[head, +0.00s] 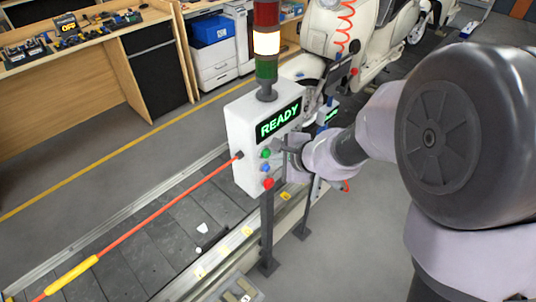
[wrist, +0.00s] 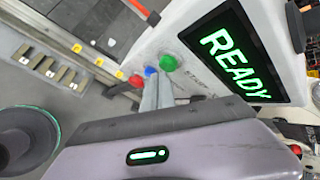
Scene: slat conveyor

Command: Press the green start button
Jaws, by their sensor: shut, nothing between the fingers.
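The green start button (head: 265,153) is the top one in a column on the front of a white control box (head: 240,130). It also shows in the wrist view (wrist: 167,62). A blue button (wrist: 150,71) and a red button (wrist: 135,81) sit below it. The box's display (head: 279,119) reads READY in green. My gripper (head: 281,147) is at the box's right front side, close to the green button. In the wrist view its two fingers (wrist: 158,76) are together and empty, with tips just by the green and blue buttons. I cannot tell whether they touch.
A signal tower (head: 266,45) with its white-yellow section lit stands on the box. A red cord (head: 150,222) runs from the box's left side above the slat conveyor (head: 150,250). A cream scooter (head: 345,45) stands behind. The grey floor at lower right is open.

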